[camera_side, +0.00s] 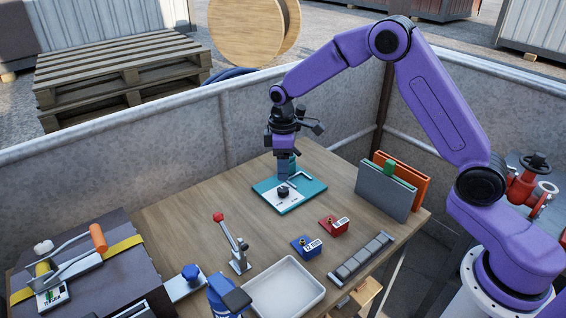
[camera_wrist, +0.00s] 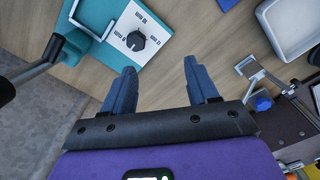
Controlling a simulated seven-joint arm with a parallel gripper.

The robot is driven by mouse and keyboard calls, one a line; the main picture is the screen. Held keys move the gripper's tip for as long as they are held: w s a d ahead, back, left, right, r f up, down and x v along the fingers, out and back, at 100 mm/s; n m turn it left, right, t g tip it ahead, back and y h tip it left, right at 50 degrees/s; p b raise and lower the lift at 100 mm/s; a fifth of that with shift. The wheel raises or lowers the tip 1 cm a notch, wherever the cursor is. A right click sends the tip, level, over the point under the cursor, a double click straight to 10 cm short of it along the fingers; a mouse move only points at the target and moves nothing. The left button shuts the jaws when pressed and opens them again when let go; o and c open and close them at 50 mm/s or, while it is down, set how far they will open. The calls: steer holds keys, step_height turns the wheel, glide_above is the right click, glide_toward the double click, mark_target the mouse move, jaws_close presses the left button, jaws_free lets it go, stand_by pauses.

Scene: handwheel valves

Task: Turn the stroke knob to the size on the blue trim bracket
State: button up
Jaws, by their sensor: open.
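The stroke knob (camera_side: 283,191) is black and sits on a white marked plate on a teal base (camera_side: 297,201). The knob (camera_wrist: 136,41) also shows in the wrist view, beyond my left finger, with small marks around it too small to read. My gripper (camera_wrist: 159,70) is open and empty, its blue fingers apart from the knob. In the side view my gripper (camera_side: 284,168) hangs pointing down just behind the knob. The blue trim bracket (camera_side: 307,246) lies nearer the table front with a white label, too small to read. Part of it shows at the wrist view's top edge (camera_wrist: 228,4).
A red bracket (camera_side: 334,226) lies right of the blue one. A lever with a red knob (camera_side: 234,245) stands left of the brackets. A pale tray (camera_side: 284,290) is in front. Upright grey and orange panels (camera_side: 385,190) stand at right. Bare wood lies left of the base.

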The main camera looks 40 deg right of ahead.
mark_target(283, 189)
steer(key=w+d+f, duration=0.3)
steer(key=shift+w, duration=0.25)
steer(key=shift+f, duration=3.95)
steer(key=shift+f, duration=0.1)
steer(key=c, duration=0.8)
steer(key=shift+o, duration=0.2)
